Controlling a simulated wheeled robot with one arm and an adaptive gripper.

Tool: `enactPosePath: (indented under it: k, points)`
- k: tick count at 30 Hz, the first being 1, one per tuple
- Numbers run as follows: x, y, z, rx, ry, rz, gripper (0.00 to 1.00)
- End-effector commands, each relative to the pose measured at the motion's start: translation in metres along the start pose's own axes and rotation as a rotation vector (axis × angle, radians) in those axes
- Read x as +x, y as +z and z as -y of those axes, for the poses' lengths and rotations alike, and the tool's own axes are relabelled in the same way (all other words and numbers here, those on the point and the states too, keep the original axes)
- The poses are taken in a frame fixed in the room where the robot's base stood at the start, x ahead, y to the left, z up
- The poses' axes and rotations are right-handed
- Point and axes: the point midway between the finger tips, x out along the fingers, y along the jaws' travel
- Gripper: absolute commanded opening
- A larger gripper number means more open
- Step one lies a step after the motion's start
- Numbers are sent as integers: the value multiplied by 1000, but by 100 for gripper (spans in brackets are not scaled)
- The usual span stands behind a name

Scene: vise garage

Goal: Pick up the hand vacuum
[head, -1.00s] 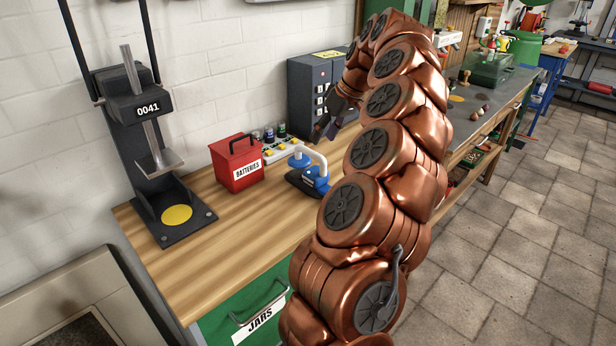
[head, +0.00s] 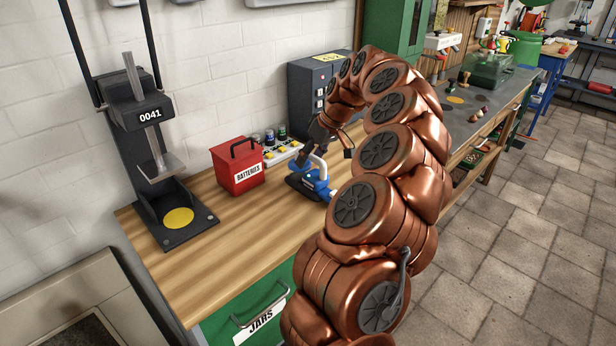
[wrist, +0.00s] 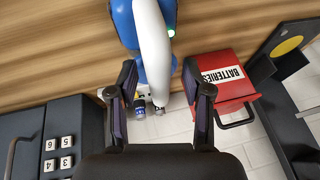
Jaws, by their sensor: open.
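The hand vacuum (head: 304,187), blue with a white handle and a dark base, sits on the wooden workbench (head: 215,245). My arm hides part of it in the head view. My gripper (head: 325,155) is open above and behind it. In the wrist view the white handle of the hand vacuum (wrist: 153,45) runs down from the top between the two open fingers of my gripper (wrist: 159,80). The fingers look apart from the handle on both sides. How far below the fingertips the handle lies is hard to tell.
A red batteries box (head: 238,170) stands left of the vacuum. A black press (head: 150,150) is at the left. Bare bench lies in front.

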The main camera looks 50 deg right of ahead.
Motion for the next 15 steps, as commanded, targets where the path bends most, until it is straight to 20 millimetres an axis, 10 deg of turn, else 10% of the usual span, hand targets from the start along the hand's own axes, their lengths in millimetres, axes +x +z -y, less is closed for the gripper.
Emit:
enactPosePath:
  k: [6, 15]
  points:
    - [1, 0, -1, 0, 1, -1, 50]
    - [1, 0, 0, 0, 1, -1, 19]
